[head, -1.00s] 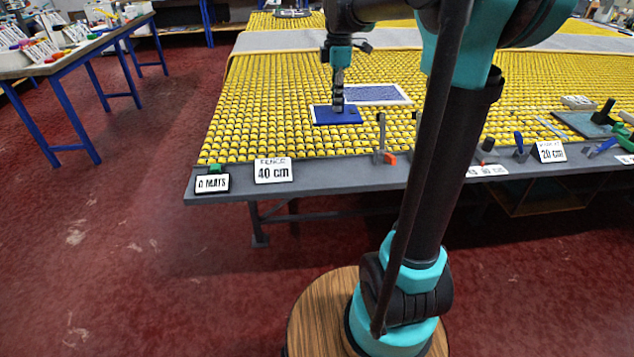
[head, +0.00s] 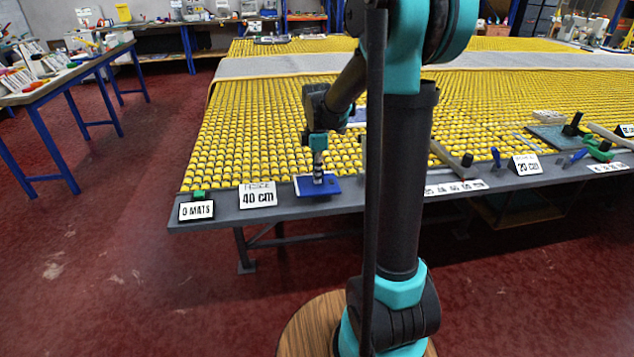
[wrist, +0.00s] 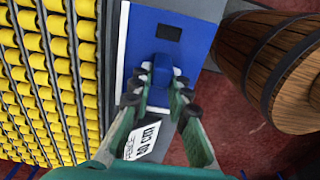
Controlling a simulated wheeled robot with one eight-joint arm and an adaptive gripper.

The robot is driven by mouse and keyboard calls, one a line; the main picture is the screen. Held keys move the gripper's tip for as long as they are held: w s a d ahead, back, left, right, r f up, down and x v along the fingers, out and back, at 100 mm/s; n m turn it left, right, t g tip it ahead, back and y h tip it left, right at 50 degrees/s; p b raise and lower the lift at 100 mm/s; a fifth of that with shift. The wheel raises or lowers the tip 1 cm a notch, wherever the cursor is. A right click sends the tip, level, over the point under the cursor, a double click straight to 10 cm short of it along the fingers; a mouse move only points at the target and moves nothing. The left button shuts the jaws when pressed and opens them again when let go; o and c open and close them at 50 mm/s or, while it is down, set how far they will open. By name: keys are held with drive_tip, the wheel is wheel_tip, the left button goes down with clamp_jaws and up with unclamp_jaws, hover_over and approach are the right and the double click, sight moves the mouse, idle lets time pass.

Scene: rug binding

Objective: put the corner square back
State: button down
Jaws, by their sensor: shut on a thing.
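The blue corner square (head: 328,188) is a flat blue plate with pale edging and a raised blue grip. It shows large in the wrist view (wrist: 195,35), with a small dark square window near one end. My gripper (head: 318,177) is shut on its grip, and the fingers close on both sides of it in the wrist view (wrist: 163,85). The plate is at the grey front strip of the table, just right of the 40 cm card (head: 258,195). I cannot tell whether it rests on the strip or hovers just above.
Yellow rollers (head: 240,140) cover the tabletop behind the grey strip. A blue mat (head: 357,116) shows partly behind my arm. The 0 MATS card (head: 196,210) is at the left corner. A hammer-like tool (head: 455,160) and the 20 cm card (head: 526,165) are to the right.

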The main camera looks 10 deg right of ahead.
drive_tip(key=shift+f, duration=1.7)
drive_tip(key=shift+f, duration=0.15)
drive_tip(key=c, duration=1.5)
unclamp_jaws()
drive_tip(key=shift+o, duration=0.2)
wheel_tip(320, 180, up, 12)
drive_tip(key=shift+r, duration=0.1)
drive_tip(key=s+d+f+m+t, duration=0.2)
drive_tip(key=s+f+m, duration=0.5)
drive_tip(key=s+m, duration=0.2)
drive_tip(key=s+d+f+m+t, duration=0.2)
drive_tip(key=s+f+m, duration=0.5)
drive_tip(key=s, duration=0.6)
drive_tip(key=shift+f+m, duration=0.3)
drive_tip(key=shift+m, duration=0.7)
